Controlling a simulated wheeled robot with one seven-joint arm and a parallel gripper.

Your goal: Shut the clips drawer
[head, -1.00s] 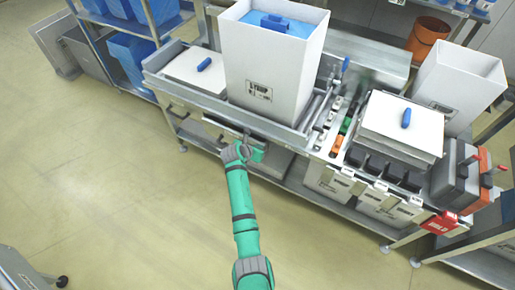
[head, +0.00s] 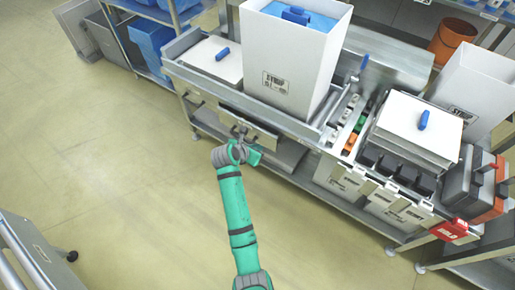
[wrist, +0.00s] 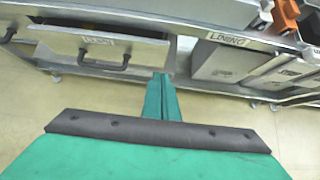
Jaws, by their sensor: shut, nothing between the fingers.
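The drawer under the bench (head: 262,138) has a pale front and a dark bar handle. In the wrist view its front (wrist: 145,55) carries a small label that I cannot read surely, and its black handle (wrist: 105,60) faces me. The front appears to stand out a little from the bench, with a strip behind its top edge visible. My gripper (wrist: 160,78) is shut and empty, its fingertips by the lower right end of the drawer front; contact cannot be told. In the head view my wrist (head: 238,153) is in front of the drawer.
Another drawer with a handle (head: 192,97) is at the left of the bench. A tall white box (head: 290,60) stands above. Dark bins (head: 390,170) and white pockets line the bench's right front. A grey cart (head: 35,255) stands at lower left. The floor between is clear.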

